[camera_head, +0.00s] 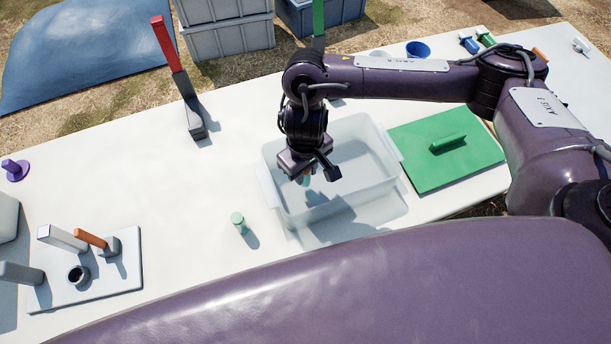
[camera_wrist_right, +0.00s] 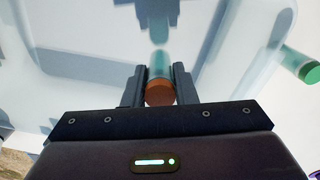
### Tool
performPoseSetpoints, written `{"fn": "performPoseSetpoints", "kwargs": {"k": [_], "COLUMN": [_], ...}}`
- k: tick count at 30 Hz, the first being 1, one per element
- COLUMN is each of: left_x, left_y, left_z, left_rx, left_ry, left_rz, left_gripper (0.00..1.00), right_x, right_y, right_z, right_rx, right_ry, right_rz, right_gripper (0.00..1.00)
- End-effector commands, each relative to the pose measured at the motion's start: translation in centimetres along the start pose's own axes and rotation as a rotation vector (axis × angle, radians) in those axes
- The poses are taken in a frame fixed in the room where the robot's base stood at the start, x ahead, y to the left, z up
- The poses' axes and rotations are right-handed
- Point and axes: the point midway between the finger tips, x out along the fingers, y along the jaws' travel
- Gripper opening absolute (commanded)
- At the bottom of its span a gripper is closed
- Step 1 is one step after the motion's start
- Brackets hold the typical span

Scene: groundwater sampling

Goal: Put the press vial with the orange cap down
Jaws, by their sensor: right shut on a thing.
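My right gripper (camera_head: 312,172) is over the left part of a clear plastic bin (camera_head: 268,190). It is shut on the press vial with the orange cap. In the right wrist view the orange cap (camera_wrist_right: 160,94) sits between the two fingers (camera_wrist_right: 159,78), with the vial's pale green body (camera_wrist_right: 159,66) beyond it. In the head view the gripper mostly hides the vial. I cannot tell whether the vial touches the bin floor. My left gripper is not in view.
A vial with a green cap (camera_head: 238,218) stands on the white table (camera_head: 140,180) left of the bin. A green lid (camera_head: 430,170) lies to its right. A red-handled stand (camera_head: 190,100) is behind left. The table's middle left is clear.

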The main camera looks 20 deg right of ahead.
Motion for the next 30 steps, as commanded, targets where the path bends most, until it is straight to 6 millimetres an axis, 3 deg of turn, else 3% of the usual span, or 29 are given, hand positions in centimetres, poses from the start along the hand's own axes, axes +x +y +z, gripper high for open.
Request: {"fn": "performPoseSetpoints", "kwargs": {"k": [1,4,17,18,22,30], "left_x": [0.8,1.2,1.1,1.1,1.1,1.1], "left_y": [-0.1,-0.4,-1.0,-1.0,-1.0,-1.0], "left_z": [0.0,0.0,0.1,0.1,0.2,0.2], "left_rx": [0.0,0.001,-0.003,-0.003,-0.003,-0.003], "left_ry": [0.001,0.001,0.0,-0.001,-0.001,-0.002], "left_rz": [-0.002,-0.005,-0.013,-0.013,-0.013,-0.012], "left_gripper": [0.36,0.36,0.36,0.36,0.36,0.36], "right_x": [1.4,2.4,2.9,2.8,2.8,2.8], "right_y": [-0.1,-0.1,0.0,0.0,0.0,0.0], "right_z": [0.1,0.1,0.0,0.0,0.0,0.0], "right_rx": [0.001,0.001,0.001,0.0,0.0,0.0], "right_ry": [-0.004,-0.003,-0.002,-0.001,-0.001,-0.001], "right_rz": [-0.003,-0.002,-0.001,0.0,0.0,0.0], "right_gripper": [0.03,0.03,0.03,0.29,0.46,0.47]}}
